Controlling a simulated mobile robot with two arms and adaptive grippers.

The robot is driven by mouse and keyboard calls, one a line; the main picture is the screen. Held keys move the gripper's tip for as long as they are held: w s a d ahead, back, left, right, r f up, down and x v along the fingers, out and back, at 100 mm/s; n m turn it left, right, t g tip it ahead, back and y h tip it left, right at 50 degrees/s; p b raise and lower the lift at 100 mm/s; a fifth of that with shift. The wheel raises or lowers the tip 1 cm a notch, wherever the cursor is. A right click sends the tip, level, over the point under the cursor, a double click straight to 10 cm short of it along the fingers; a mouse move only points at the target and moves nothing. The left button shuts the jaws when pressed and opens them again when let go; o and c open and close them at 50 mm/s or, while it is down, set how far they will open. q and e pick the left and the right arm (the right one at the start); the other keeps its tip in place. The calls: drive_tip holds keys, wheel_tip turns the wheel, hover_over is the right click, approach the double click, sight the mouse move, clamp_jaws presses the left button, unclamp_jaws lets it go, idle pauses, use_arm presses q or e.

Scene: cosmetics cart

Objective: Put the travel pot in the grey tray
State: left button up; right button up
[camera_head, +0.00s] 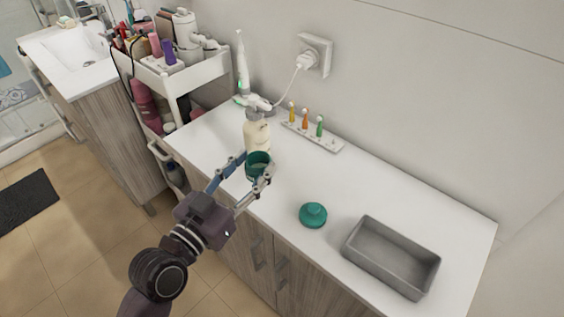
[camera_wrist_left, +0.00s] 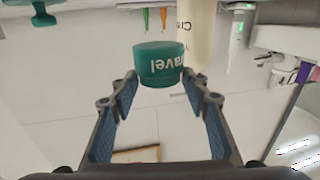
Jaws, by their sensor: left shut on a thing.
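The travel pot (camera_head: 257,171) is a small teal open-topped pot in the head view. It also shows in the left wrist view (camera_wrist_left: 158,66), with white lettering reading "ravel". My left gripper (camera_head: 258,172) is shut on the pot, one finger on each side, near the counter's left part; whether the pot touches the counter is hard to tell. The grey tray (camera_head: 385,272) is an empty rectangular tray at the right end of the counter. My right gripper is in neither view.
A teal knobbed lid-like piece (camera_head: 313,215) lies between the pot and tray. A cream bottle (camera_head: 257,135) stands just behind the pot. A rack of small coloured items (camera_head: 313,136) and an electric toothbrush (camera_head: 242,65) stand along the wall. A loaded cart (camera_head: 200,75) is at left.

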use_arm(q)
drive_tip(key=s+d+p+x, duration=0.1)
drive_tip(key=d+x, duration=0.1)
drive_tip(key=x, duration=0.6)
drive_tip(key=f, duration=0.6)
drive_tip(key=shift+w+f, duration=0.2)
drive_tip(key=shift+w, duration=0.2)
drive_tip(key=shift+w+f, duration=0.2)
drive_tip(key=shift+f, duration=0.15)
drive_tip(key=shift+f, duration=0.15)
drive_tip(key=o, duration=1)
